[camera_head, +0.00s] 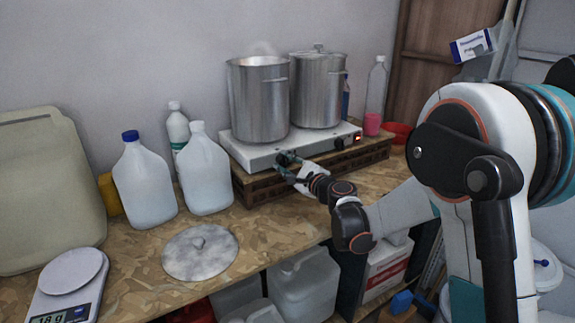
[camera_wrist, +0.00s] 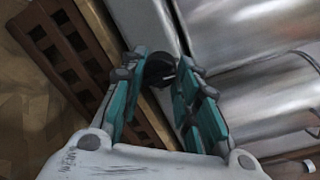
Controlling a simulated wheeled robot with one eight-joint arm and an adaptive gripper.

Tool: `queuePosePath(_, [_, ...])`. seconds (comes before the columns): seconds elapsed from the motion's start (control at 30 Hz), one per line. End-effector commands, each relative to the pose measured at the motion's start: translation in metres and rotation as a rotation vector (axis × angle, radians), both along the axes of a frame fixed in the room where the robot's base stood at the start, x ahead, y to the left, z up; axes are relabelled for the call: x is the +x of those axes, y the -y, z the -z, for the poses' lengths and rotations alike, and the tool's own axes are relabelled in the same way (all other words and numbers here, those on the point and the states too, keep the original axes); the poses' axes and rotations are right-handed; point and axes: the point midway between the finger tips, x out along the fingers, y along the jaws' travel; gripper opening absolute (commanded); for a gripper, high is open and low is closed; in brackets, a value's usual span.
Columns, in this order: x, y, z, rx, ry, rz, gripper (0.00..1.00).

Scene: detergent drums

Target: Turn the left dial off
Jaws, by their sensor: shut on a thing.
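A two-burner hot plate (camera_head: 262,152) sits on a wooden crate on the workbench. My gripper (camera_head: 287,161) is at the front face of the hot plate, at its left part. In the wrist view my gripper's teal fingers (camera_wrist: 160,72) are closed around a dark round dial (camera_wrist: 159,64), the left dial. In the head view the left dial is hidden behind my fingers. Its pointer direction cannot be told. The right dial (camera_head: 339,144) shows dark on the front panel, next to a lit red indicator (camera_head: 358,138).
An open steel pot (camera_head: 260,105) steams on the left burner; a lidded pot (camera_head: 318,92) stands on the right one. White jugs (camera_head: 205,175) stand left of the crate (camera_head: 258,191). A round lid (camera_head: 200,252) lies on the bench in front.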

Motion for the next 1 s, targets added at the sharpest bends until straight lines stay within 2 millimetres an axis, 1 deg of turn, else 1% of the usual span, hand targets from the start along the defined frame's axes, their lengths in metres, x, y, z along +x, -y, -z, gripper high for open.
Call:
queuePosePath(0.27, [-0.0001, -0.0003, 0.0000, -0.051, 0.034, -0.001, 0.05])
queuePosePath(0.67, [-0.0002, -0.0003, 0.0001, -0.056, 0.037, -0.001, 0.05])
queuePosePath(0.7, [-0.0002, -0.0002, 0.0000, -0.056, 0.037, -0.001, 0.34])
queuePosePath(0.77, [-0.0002, -0.0002, 0.0000, -0.056, 0.037, -0.001, 0.47])
queuePosePath(0.8, [-0.0002, -0.0002, 0.0000, -0.055, 0.037, -0.001, 0.50])
queuePosePath(1.0, [-0.0002, -0.0002, 0.0000, -0.055, 0.037, -0.001, 0.50])
